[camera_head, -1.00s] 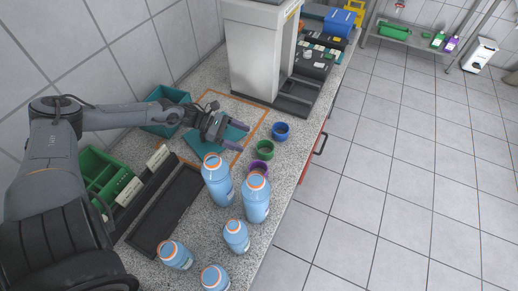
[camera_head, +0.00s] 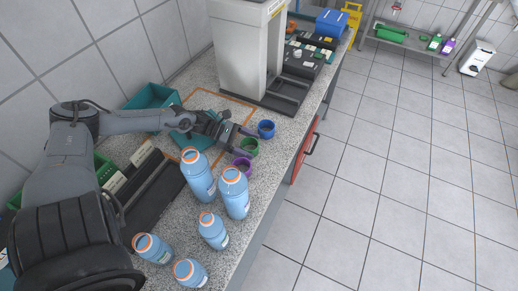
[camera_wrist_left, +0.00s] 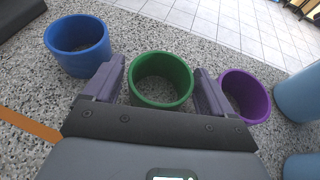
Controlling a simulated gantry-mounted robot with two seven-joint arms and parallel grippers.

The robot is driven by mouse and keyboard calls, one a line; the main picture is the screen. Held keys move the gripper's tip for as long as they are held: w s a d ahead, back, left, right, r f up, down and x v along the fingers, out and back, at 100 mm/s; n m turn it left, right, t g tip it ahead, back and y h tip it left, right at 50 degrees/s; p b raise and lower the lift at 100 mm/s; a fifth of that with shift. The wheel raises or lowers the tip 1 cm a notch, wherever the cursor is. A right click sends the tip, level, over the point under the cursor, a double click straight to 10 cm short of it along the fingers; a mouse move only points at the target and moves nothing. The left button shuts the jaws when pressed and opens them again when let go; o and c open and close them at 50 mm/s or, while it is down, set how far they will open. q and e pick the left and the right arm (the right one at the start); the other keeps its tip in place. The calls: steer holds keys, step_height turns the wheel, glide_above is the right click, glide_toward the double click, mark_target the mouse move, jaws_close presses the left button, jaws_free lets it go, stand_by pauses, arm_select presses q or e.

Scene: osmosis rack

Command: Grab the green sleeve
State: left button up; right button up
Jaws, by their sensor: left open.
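The green sleeve (camera_wrist_left: 161,80) is a short open ring standing on the speckled counter. In the left wrist view it sits between the spread fingers of my left gripper (camera_wrist_left: 158,82), near their tips, with a finger on each side. In the head view the green sleeve (camera_head: 249,147) is just beyond the fingertips of my left gripper (camera_head: 242,140). The gripper is open, and the sleeve appears to rest on the counter. My right gripper is not in view.
A blue sleeve (camera_wrist_left: 78,45) stands left of the green one and a purple sleeve (camera_wrist_left: 245,96) right of it, close to the fingers. Blue bottles (camera_head: 198,176) stand nearby. A white machine (camera_head: 240,50) stands behind. The counter's edge lies to the right.

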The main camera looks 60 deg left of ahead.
arm_select(q)
steer(key=shift+w+d+f, duration=0.3)
steer(key=shift+w+d, duration=0.1)
steer(key=shift+d, duration=0.1)
steer(key=shift+s+a, duration=0.2)
steer(key=shift+a, duration=0.05)
steer(key=c, duration=0.7)
steer(key=shift+r, duration=0.15)
